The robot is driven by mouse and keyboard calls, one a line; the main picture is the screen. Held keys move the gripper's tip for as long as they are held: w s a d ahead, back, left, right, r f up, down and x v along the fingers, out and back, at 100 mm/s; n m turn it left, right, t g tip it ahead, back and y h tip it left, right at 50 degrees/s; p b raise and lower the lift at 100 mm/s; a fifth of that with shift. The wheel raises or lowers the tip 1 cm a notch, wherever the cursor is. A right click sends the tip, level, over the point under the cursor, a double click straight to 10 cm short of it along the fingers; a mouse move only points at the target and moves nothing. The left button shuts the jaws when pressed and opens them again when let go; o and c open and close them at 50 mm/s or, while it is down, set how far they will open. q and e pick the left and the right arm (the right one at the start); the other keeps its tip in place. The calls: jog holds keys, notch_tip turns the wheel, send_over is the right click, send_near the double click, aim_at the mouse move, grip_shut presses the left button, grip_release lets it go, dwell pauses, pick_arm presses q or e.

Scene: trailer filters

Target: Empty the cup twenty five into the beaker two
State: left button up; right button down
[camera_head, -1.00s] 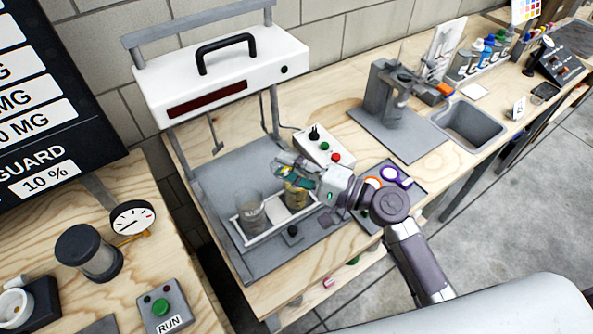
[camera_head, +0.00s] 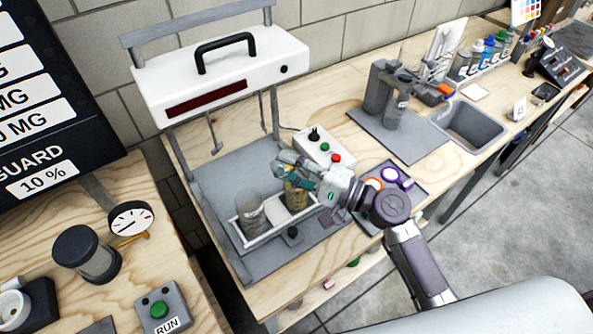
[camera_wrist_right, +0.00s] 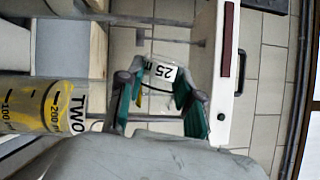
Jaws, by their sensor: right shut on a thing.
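The clear cup marked 25 (camera_wrist_right: 165,75) is between the teal-padded fingers of my right gripper (camera_wrist_right: 157,98). That gripper (camera_head: 305,173) is shut on it and also shows in the head view, above the beakers. The cup (camera_head: 285,163) looks tilted there, and its contents are hard to make out. Beaker two (camera_wrist_right: 40,108), marked TWO with a scale and yellow inside, is at the left of the wrist view. In the head view beaker two (camera_head: 297,198) stands in the white rack, just below the cup and partly hidden by the gripper. My left gripper is not in view.
A greyish beaker (camera_head: 250,214) stands left of beaker two in the white rack (camera_head: 262,238). A white machine (camera_head: 222,72) with a handle overhangs behind. A button box (camera_head: 320,147) is close behind my gripper. A tray with tape rolls (camera_head: 415,192) lies right.

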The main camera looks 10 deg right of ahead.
jog(key=shift+w+d+r+m+t+y+b, duration=0.2)
jog(key=shift+m+t+b, duration=0.15)
jog(key=shift+m, duration=0.6)
jog(key=shift+w+d+r+m+t+y+b, duration=0.2)
jog(key=shift+m+b, duration=0.25)
jog(key=shift+m, duration=0.5)
dwell(1.5)
jog(key=shift+d+m+t+b, duration=0.15)
jog(key=shift+m+t+b, duration=0.2)
jog(key=shift+m, duration=0.4)
jog(key=shift+d+m+t+b, duration=0.15)
jog(key=shift+m+t, duration=0.25)
jog(key=shift+m, duration=0.35)
dwell(1.9)
